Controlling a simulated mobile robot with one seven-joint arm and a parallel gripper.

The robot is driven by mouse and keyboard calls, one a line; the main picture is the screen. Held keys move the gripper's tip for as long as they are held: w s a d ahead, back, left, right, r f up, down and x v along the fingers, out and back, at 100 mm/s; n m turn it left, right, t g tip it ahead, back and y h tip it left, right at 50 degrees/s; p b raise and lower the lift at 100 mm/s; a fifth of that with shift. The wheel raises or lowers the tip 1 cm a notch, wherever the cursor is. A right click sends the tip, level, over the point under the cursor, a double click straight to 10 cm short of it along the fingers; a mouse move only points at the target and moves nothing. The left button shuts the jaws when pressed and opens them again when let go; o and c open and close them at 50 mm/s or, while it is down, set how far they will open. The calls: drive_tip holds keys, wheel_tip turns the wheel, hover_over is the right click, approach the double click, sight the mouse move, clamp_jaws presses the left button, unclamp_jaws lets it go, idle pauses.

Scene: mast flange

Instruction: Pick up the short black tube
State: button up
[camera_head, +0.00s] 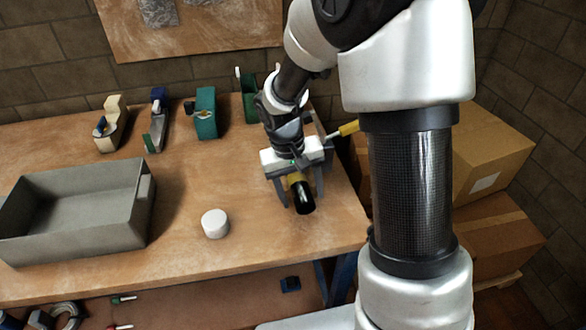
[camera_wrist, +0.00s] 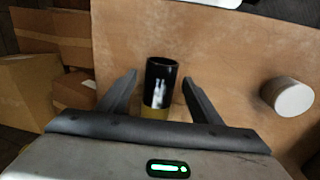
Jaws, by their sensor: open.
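In the wrist view the black tube (camera_wrist: 161,82) is between the two open fingers, with a gap on each side. My gripper (camera_head: 299,203) is open, with one finger on either side of the tube. It also shows in the wrist view (camera_wrist: 160,82). The tube's rear end is partly hidden by the gripper body.
A white round cylinder (camera_head: 215,223) stands left of the tube. A grey open bin (camera_head: 75,230) is at the left. Several clamp-like tools, including a teal one (camera_head: 206,115), line the back. A yellow-handled tool (camera_head: 348,128) and cardboard boxes (camera_head: 490,150) are at the right.

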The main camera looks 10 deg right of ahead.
drive_tip(key=shift+f, duration=0.1)
drive_tip(key=shift+c, duration=0.3)
drive_tip(key=c, duration=1.1)
drive_tip(key=shift+c, duration=0.6)
